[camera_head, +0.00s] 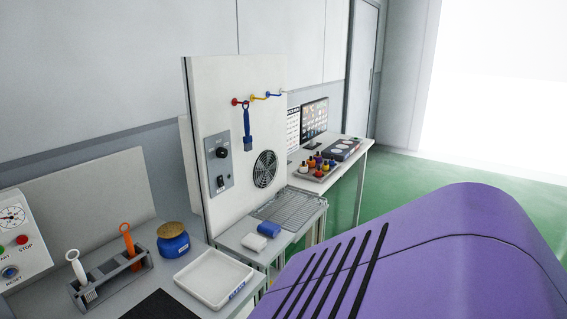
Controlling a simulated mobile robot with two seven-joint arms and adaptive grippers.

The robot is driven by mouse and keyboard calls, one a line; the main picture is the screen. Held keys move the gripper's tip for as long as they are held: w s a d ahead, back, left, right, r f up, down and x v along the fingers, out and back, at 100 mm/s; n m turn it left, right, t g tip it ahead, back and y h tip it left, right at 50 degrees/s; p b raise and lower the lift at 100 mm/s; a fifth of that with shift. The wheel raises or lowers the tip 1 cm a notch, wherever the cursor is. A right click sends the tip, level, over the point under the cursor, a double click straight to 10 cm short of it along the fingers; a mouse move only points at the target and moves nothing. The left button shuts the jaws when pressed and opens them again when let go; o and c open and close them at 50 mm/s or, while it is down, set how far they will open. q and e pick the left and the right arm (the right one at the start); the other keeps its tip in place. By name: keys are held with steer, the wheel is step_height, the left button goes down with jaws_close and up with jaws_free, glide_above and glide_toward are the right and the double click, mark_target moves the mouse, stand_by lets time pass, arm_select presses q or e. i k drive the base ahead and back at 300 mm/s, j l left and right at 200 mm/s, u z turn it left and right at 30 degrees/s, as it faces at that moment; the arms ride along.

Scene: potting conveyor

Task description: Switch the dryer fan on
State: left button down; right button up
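The dryer fan (265,169) is a round dark grille in the lower part of an upright white panel (225,85). To its left on the same panel is a grey control plate (217,168) with a black round knob (222,153) and a small switch (220,182) below it. The switch position is too small to tell, and I cannot tell whether the fan turns. Neither of my grippers is in view.
A blue brush (247,135) hangs from coloured hooks on the panel. Below stand a wire rack (290,208), a white tray (212,278), a blue jar (173,241) and a tool holder (110,277). Green floor (405,185) is clear at the right.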

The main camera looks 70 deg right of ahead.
mark_target(221, 182)
steer(key=z, duration=1.8)
steer(key=i+l+z, duration=0.2)
steer(key=z, duration=0.2)
steer(key=i+l, duration=0.05)
